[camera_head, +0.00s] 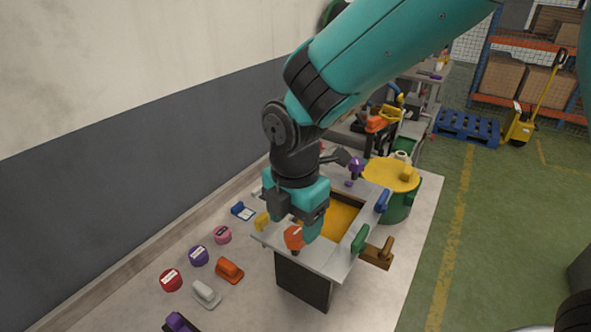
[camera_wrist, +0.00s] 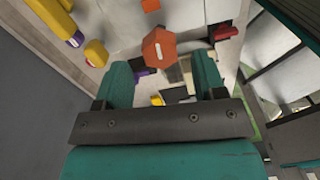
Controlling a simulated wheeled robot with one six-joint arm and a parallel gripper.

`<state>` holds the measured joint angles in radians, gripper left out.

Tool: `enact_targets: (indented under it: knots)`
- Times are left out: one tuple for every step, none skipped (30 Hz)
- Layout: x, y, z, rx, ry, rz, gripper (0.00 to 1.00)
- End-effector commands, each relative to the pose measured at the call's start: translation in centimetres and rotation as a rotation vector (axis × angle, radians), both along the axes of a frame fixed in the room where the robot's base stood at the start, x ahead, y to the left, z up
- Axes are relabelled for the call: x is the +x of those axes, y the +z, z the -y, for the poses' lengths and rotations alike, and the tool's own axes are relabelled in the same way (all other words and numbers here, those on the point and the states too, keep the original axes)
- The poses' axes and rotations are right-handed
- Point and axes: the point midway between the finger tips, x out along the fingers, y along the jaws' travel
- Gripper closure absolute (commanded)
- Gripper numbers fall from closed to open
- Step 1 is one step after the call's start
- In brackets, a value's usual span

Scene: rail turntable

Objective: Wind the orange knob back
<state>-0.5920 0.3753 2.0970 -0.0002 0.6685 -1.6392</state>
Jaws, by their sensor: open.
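The orange knob (camera_head: 294,237) sits on the near-left corner of the grey bench-top frame. In the wrist view the orange knob (camera_wrist: 159,46) shows a faceted top with a white mark, lying between the lines of my two teal fingers and just past their tips. My gripper (camera_head: 303,222) is open and points down close over the knob; one finger shows just to the knob's right. The wrist view shows my gripper (camera_wrist: 161,62) with nothing between its fingers. Whether a finger touches the knob I cannot tell.
The grey frame (camera_head: 328,262) has an orange-yellow recess. A yellow handle (camera_head: 262,221), green handle (camera_head: 360,238), blue handle (camera_head: 382,201) and purple knob (camera_head: 356,167) stand around it. A yellow-topped green drum (camera_head: 398,207) is behind right. Several coloured pieces lie front left.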

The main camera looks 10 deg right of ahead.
Motion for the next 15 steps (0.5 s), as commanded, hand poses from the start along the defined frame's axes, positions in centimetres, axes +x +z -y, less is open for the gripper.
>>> enact_targets:
  knots:
    - [0.1,1.1,-0.1,0.005,0.000,0.008,0.36]
    - [0.2,1.9,-0.1,0.005,0.000,0.009,0.36]
    - [0.1,2.9,-0.1,0.005,0.000,0.009,0.36]
    - [0.1,3.7,-0.1,0.006,0.000,0.009,0.36]
    - [0.1,4.5,-0.1,0.005,0.000,0.009,0.36]
    - [0.1,5.6,-0.1,0.005,0.000,0.009,0.36]
    - [0.1,6.3,-0.1,0.005,0.000,0.009,0.36]
    - [0.1,7.1,-0.1,0.006,0.000,0.008,0.36]
    - [0.1,8.1,-0.1,0.006,0.000,0.007,0.36]
    - [0.1,8.8,0.0,0.006,0.000,0.007,0.36]
    - [0.1,9.5,-0.1,0.006,0.001,0.007,0.36]
    - [0.1,10.4,-0.1,0.005,0.001,0.006,0.36]
    - [0.1,11.0,-0.1,0.004,0.001,0.006,0.36]
    - [0.1,11.5,0.0,0.004,0.001,0.006,0.36]
    - [0.1,12.2,-0.1,0.004,0.001,0.006,0.36]
